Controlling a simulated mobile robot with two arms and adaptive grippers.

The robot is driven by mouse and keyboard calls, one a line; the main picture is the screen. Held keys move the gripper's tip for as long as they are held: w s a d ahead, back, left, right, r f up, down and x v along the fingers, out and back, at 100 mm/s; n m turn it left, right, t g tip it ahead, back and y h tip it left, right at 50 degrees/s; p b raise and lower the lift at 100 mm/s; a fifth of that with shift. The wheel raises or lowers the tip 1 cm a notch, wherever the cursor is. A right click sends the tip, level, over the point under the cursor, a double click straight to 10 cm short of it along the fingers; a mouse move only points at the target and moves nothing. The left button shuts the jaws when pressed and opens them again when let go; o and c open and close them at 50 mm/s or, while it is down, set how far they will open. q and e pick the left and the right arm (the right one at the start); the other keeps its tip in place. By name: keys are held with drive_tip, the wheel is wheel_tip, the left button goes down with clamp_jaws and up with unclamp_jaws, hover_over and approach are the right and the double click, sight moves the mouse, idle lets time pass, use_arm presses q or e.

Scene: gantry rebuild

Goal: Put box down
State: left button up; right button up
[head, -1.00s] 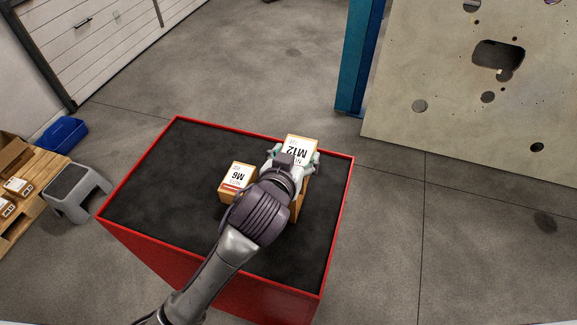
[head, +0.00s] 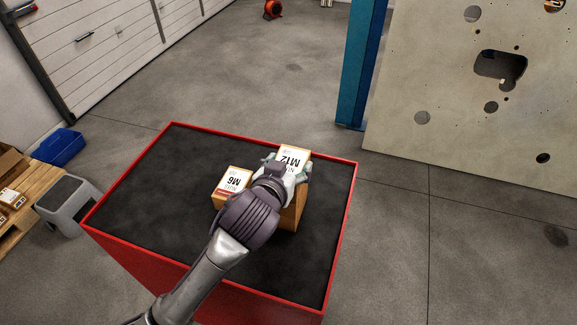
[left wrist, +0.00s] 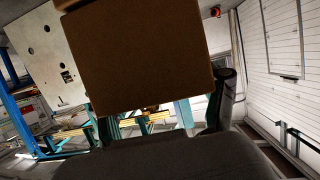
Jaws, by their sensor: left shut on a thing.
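A cardboard box labelled M12 (head: 293,155) is over the black top of the red-rimmed cart (head: 349,205). My left gripper (head: 284,171) is shut on it, with fingers at its two sides. In the left wrist view the box (left wrist: 140,55) fills the upper middle as a plain brown face. Whether its underside touches the cart top is hidden by my arm. A second box labelled M6 (head: 233,181) stands on the cart just left of the M12 box. My right gripper is not in view.
The cart top is clear at left, back and right of the boxes. A grey step stool (head: 68,204), a blue bin (head: 57,147) and a wooden pallet (head: 40,190) with boxes stand left. A blue post (head: 357,70) and a large holed panel (head: 430,75) stand behind right.

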use_arm(q)
drive_tip(key=o, duration=1.6)
drive_tip(key=shift+f, duration=0.1)
drive_tip(key=shift+s, duration=0.1)
drive_tip(key=b+v, duration=0.2)
drive_tip(key=v, duration=1)
